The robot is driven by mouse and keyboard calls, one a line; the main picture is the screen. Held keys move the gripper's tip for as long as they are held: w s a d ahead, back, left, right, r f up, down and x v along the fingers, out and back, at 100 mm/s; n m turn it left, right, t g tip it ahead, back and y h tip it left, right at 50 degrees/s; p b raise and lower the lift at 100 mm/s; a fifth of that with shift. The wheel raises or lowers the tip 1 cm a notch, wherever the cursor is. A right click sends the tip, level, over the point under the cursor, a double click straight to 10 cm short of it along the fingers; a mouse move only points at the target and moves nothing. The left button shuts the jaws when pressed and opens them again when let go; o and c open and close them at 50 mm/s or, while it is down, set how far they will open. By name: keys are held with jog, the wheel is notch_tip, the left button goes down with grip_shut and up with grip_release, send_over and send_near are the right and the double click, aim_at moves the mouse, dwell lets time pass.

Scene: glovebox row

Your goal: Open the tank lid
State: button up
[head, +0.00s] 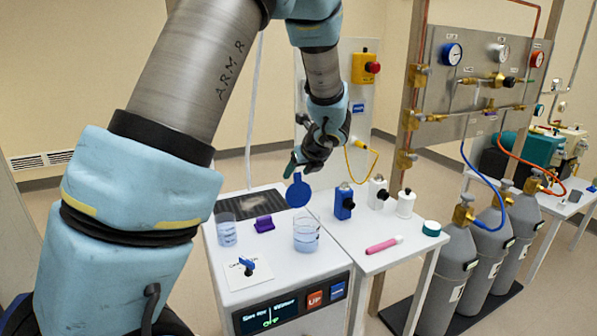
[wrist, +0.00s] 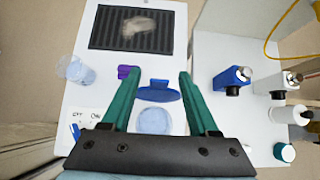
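The tank is a clear round vessel with bluish liquid (head: 306,238) on the white bench unit; its round top shows in the wrist view (wrist: 155,121). A blue round lid (head: 298,194) stands raised near upright at the tank's far rim, leaving the mouth uncovered. The wrist view shows the lid (wrist: 158,94) nearly edge-on. My gripper (head: 293,166) is just above the lid in the head view. In the wrist view its green fingers (wrist: 157,74) are wide apart, with the lid showing between them and clear space on both sides. Nothing is held.
A second clear beaker (head: 226,230) and a purple block (head: 264,224) stand left of the tank. A dark ribbed plate (head: 250,203) lies behind. A blue-handled valve (head: 247,266) is in front. Blue and white bottles (head: 344,202) stand on the right table.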

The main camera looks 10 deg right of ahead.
jog(key=b+v, duration=0.1)
jog(key=v, duration=0.9)
jog(key=shift+s+r, duration=0.25)
jog(key=shift+s, duration=0.05)
jog(key=s+a+f+n+g, duration=0.2)
jog(key=s+a+f+n, duration=0.1)
jog(key=a+n, duration=0.5)
jog(key=s+a+f+n+g+h, duration=0.1)
jog(key=s+a+f+n, duration=0.3)
jog(key=a+n, duration=0.5)
jog(key=s+a+f+n+g, duration=0.3)
jog(key=a+n, duration=0.6)
jog(key=n, duration=0.6)
jog(key=shift+s+f+n+g+h, duration=0.25)
jog(key=shift+s+n+g+h, duration=0.2)
jog(key=shift+s, duration=0.65)
